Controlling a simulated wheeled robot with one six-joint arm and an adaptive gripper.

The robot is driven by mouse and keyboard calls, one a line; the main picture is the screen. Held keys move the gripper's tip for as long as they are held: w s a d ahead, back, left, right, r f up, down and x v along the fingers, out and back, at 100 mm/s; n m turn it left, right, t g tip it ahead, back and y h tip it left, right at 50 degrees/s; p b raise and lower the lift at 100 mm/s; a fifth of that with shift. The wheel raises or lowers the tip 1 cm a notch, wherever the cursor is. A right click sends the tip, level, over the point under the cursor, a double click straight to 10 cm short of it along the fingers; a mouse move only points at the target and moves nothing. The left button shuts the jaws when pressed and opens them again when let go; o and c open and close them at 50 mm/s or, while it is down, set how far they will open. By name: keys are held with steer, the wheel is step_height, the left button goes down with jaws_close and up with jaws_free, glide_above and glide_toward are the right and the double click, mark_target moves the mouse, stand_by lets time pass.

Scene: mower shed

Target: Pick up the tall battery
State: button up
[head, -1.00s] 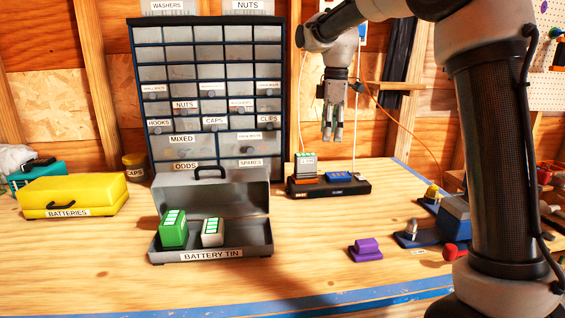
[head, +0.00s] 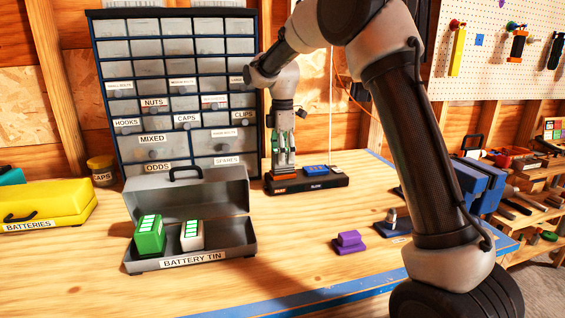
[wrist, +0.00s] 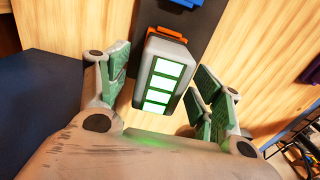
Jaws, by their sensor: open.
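A grey-white battery with a column of green lit bars (wrist: 162,78) stands on the black charger (head: 325,184), at its orange left end. In the wrist view it sits between the two open fingers of my gripper (head: 283,150), with a gap visible on each side. In the head view my gripper points down over the charger's left end and mostly hides this battery. A green battery (head: 149,236) and a shorter white battery (head: 192,236) stand in the open battery tin (head: 189,261). Which one is the tall battery is not labelled.
A blue block (head: 316,170) sits on the charger's right part. The drawer cabinet (head: 180,90) stands behind, left of my gripper. A yellow batteries case (head: 45,203) is at left, a purple piece (head: 348,241) at front right. The bench between tin and purple piece is clear.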

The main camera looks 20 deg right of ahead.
steer(key=c, duration=1.3)
steer(key=shift+r, duration=0.15)
step_height(320, 180, up, 10)
steer(key=shift+f, duration=0.1)
